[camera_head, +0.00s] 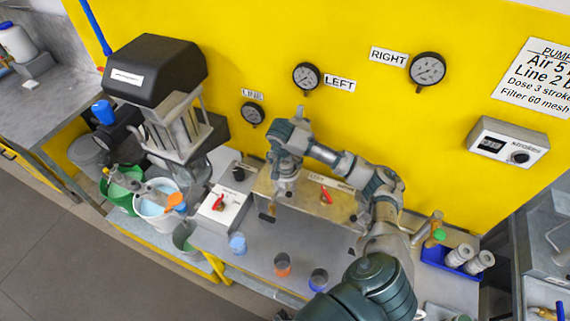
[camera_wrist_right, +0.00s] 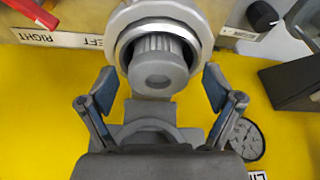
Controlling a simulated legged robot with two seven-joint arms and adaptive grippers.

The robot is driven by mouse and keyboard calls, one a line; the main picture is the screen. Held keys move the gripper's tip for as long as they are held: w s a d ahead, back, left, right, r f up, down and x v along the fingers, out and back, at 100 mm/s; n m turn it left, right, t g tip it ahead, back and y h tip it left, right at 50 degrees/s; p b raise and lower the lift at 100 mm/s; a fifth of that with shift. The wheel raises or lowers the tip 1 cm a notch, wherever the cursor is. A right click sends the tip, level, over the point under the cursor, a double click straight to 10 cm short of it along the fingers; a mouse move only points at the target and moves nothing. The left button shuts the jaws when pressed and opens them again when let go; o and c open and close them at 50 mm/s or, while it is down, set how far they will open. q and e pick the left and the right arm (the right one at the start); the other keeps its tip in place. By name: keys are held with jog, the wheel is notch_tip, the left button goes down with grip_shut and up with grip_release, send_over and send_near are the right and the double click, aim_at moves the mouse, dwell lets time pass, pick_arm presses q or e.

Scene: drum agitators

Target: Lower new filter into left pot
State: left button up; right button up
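My right gripper (camera_head: 285,190) points down over the left side of the tan filter housing, by the LEFT label. In the right wrist view its two fingers (camera_wrist_right: 160,92) stand apart. Between and beyond them is a grey ribbed filter (camera_wrist_right: 158,68) with a round end cap. The filter is ringed by the pale round rim of the left pot (camera_wrist_right: 118,28) and appears to stick out of it. Gaps show between the filter and both fingers. How deep the filter sits cannot be told. In the head view the gripper hides most of the pot. My left gripper is not in view.
A blue tray (camera_head: 437,260) with grey ribbed cylinders (camera_head: 460,255) stands at right. Small cups (camera_head: 282,264) stand on the bench in front. Wall gauges (camera_head: 306,76) are behind.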

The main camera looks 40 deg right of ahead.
jog(key=v, duration=1)
jog(key=shift+r, duration=0.3)
jog(key=shift+s+f, duration=0.15)
